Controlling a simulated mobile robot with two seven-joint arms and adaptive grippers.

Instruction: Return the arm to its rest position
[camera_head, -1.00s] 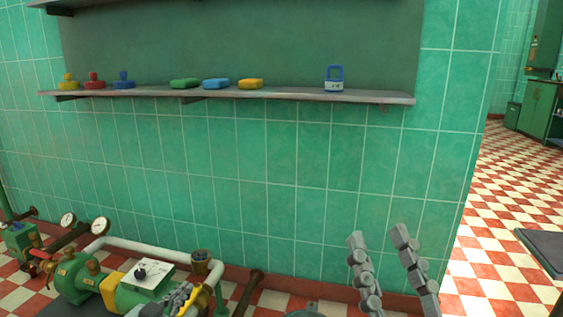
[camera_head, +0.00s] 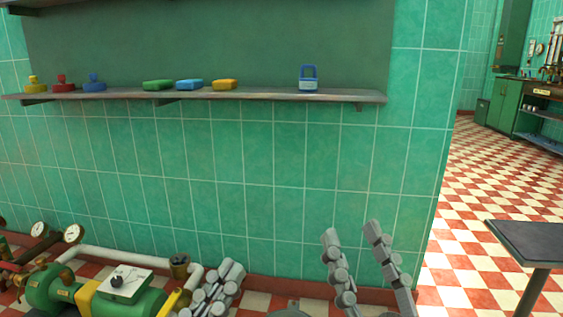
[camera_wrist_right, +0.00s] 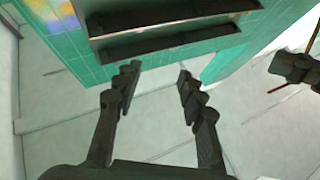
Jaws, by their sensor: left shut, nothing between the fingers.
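My left gripper (camera_head: 229,271) is at the lower middle of the head view, beside the green and yellow pump. Its fingers are together with nothing between them. My right gripper (camera_head: 350,233) stands to its right, fingers pointing up and well apart, in front of the tiled wall. In the right wrist view the right gripper (camera_wrist_right: 157,77) is also open and empty, with bare floor between its fingers.
A wall shelf (camera_head: 240,95) carries a blue padlock (camera_head: 308,80), several coloured blocks and knobbed pieces. The pump (camera_head: 115,290) with pipes and gauges (camera_head: 73,234) fills the lower left. A dark table (camera_head: 530,243) stands at the right. Checkered floor (camera_head: 460,240) is open between.

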